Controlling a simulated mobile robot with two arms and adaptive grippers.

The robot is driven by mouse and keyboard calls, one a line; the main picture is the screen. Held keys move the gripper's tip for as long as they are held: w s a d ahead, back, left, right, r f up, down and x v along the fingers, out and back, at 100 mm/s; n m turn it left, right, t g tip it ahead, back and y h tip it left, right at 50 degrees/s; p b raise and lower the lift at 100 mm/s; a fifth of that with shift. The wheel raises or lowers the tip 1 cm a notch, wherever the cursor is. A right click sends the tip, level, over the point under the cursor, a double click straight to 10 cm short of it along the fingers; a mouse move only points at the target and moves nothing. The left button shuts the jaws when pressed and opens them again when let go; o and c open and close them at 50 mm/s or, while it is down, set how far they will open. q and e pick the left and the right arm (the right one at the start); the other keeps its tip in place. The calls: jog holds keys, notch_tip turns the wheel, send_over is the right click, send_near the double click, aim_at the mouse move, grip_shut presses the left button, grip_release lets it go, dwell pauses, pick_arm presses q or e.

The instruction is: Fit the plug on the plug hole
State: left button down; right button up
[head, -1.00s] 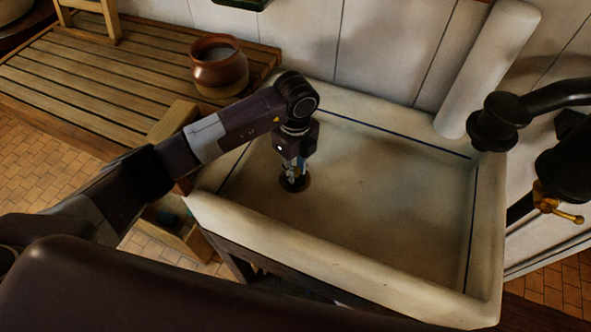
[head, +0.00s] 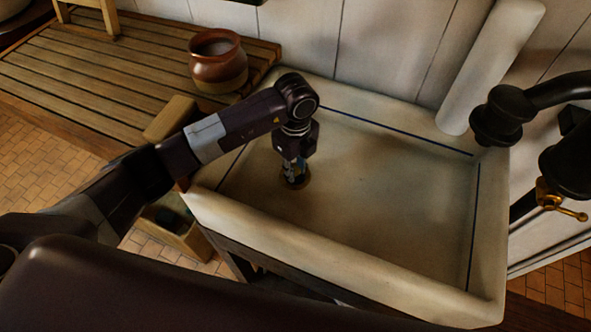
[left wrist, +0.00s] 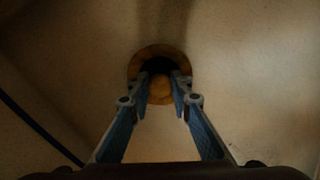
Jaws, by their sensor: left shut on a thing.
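My left gripper (head: 294,174) points down into the pale sink (head: 390,215), near its left end. It also shows in the left wrist view (left wrist: 160,88), with its fingers shut on a small round brass-coloured plug (left wrist: 160,92). The plug hole (left wrist: 135,68) is a brassy ring around a dark opening. From the wrist camera, the plug and fingertips overlap the near part of the ring. I cannot tell whether the plug is seated in the hole or just above it. In the head view the gripper hides the plug. My right gripper is in neither view now.
Raised sink walls surround the gripper, and the basin to its right is empty. A brown clay pot (head: 218,62) stands on the slatted wooden board (head: 100,70) at left. A dark tap (head: 500,118) overhangs the sink's right end.

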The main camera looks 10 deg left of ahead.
pick_arm(q)
jog(key=c, duration=1.7)
grip_release()
notch_tip(320, 180, up, 12)
